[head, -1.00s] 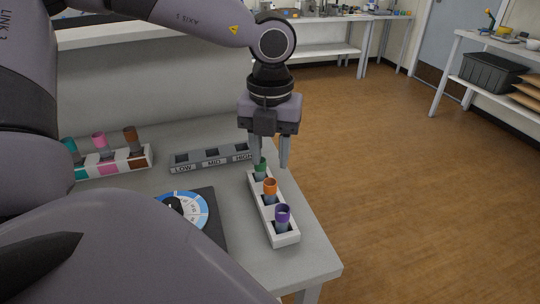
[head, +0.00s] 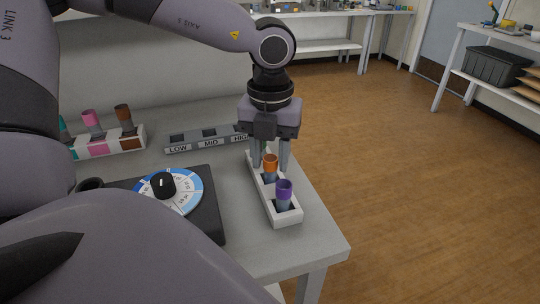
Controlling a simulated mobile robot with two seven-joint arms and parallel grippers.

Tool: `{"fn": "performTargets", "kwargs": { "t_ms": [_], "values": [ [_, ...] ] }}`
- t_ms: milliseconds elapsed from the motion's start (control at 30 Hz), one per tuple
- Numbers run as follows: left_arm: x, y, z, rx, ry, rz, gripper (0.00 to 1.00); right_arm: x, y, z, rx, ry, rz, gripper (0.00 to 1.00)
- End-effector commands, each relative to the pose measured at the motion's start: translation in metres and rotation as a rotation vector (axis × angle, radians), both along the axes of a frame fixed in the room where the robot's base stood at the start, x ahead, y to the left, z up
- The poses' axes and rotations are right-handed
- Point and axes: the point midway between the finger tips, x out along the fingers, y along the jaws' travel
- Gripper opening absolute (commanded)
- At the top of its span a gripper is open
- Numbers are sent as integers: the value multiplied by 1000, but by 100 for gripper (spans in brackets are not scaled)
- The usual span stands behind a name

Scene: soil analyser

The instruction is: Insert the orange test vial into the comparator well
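The orange vial (head: 271,161) stands upright in the middle slot of a white rack (head: 285,219). A purple vial (head: 284,190) stands in the near slot. Behind the orange vial, the green vial is mostly hidden by my gripper. My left gripper (head: 271,163) points down over the far half of the rack, its fingers apart to either side of the orange and green vials, gripping nothing visible. The comparator (head: 207,222) is a dark box with a blue and white dial and black knob. A dark round opening (head: 90,184) shows at its left, partly hidden by my arm. My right gripper is not in view.
A grey rack labelled LOW, MID and HIGH (head: 187,147) stands behind the comparator. A white rack (head: 121,143) with teal, pink and brown vials is at the left. The table's right edge (head: 325,218) lies close to the vial rack.

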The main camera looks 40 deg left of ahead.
Motion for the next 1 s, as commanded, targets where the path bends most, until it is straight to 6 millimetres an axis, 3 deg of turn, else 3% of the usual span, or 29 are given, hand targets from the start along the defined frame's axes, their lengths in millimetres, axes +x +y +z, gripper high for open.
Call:
{"fn": "performTargets", "kwargs": {
  "t_ms": [33, 100, 133, 367, 1000],
  "values": [
    [0, 0, 0, 0, 0, 0, 24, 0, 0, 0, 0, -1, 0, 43],
    [0, 0, 0, 0, 0, 0, 1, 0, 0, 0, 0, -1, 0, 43],
    [0, 0, 0, 0, 0, 0, 0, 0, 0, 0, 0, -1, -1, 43],
    [0, 0, 4, 1, -1, 0, 0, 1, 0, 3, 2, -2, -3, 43],
    [0, 0, 55, 1, -1, 1, 0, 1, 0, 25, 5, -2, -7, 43]
  ]
}}
